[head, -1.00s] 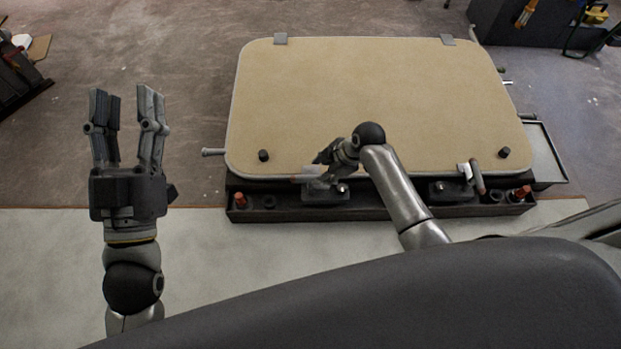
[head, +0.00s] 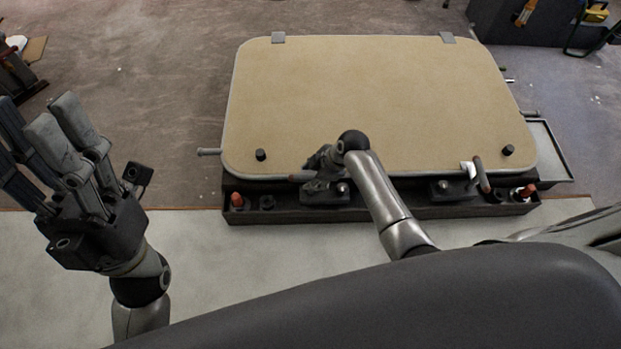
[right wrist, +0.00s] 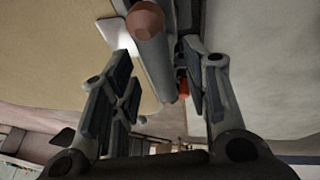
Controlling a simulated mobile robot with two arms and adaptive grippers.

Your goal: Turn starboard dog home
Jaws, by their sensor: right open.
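The hatch (head: 380,100) is a tan panel with a pale rim in the head view. Two dogs sit along its near edge. The dog on the right (head: 481,174) has a brown handle slanting up over the rim. The dog on the left has a brown handle (head: 302,177) lying sideways along the rim, partly hidden by my right gripper (head: 314,176). In the right wrist view a brown rounded handle end (right wrist: 146,19) shows ahead of the open fingers (right wrist: 160,75); contact cannot be told. My left gripper (head: 45,140) is open and empty, away from the hatch.
A dark tray (head: 400,212) along the hatch's near side holds red-topped items (head: 237,201) at its ends. Two black knobs (head: 261,155) stand on the panel. A side tray (head: 550,150) is at the right. Pale floor in front is clear.

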